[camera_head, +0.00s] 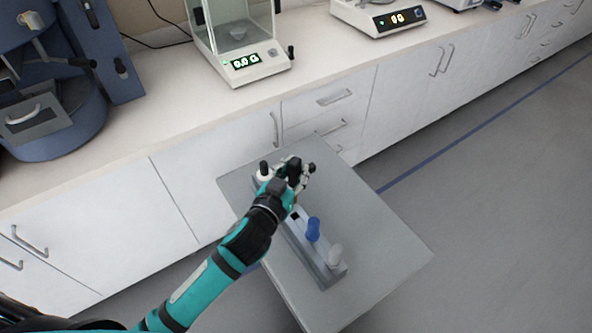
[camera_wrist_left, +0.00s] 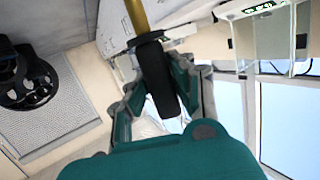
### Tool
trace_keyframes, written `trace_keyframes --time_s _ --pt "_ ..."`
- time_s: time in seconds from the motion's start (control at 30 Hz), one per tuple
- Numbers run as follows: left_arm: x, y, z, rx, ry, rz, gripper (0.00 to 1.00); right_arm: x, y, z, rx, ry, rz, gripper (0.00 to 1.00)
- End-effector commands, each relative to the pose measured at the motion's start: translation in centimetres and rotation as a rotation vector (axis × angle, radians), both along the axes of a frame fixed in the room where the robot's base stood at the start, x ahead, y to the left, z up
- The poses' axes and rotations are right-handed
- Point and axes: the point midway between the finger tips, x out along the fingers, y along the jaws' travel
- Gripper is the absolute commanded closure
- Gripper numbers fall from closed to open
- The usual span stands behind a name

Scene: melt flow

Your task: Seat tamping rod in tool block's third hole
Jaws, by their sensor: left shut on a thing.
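The tool block (camera_head: 299,240) is a long grey block on a small grey table. A blue-handled tool (camera_head: 313,229) and a pale grey-handled tool (camera_head: 335,256) stand in its near part. A dark square opening (camera_head: 295,215) shows beside the blue tool. A white tool with a black knob (camera_head: 263,172) stands at the far end. My left gripper (camera_head: 294,178) is over the block's far half, shut on the tamping rod. The rod's black handle (camera_wrist_left: 158,80) and brass shaft (camera_wrist_left: 137,15) show in the left wrist view. The rod's tip and the holes below the gripper are hidden.
The grey table (camera_head: 385,255) has free room right of the block. Behind it runs a white-fronted counter (camera_head: 215,105) bearing a glass-cased balance (camera_head: 240,60), another scale (camera_head: 380,15) and a blue machine (camera_head: 60,125). Open floor lies to the right.

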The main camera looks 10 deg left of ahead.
Motion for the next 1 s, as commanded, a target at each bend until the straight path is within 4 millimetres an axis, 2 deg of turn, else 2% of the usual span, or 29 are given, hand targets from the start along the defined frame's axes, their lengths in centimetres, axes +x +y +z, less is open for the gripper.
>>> trace_keyframes --time_s 0.27,0.53,0.8,1.0 --pt "-0.1 0.0 0.2 -0.002 0.001 0.007 1.0 0.1 -0.6 0.4 -0.008 -0.002 -0.004 0.2" --pt "-0.1 0.0 -2.0 0.0 0.001 0.005 1.0 0.1 -1.4 -1.4 -0.017 -0.003 -0.006 0.2" --pt "0.0 0.1 -4.7 0.0 0.001 0.006 1.0 0.1 -1.4 -3.5 -0.017 -0.002 -0.005 0.2" --pt "0.0 0.1 -5.7 0.0 0.0 0.006 1.0 0.1 -1.0 -4.2 -0.013 -0.002 -0.003 0.2"
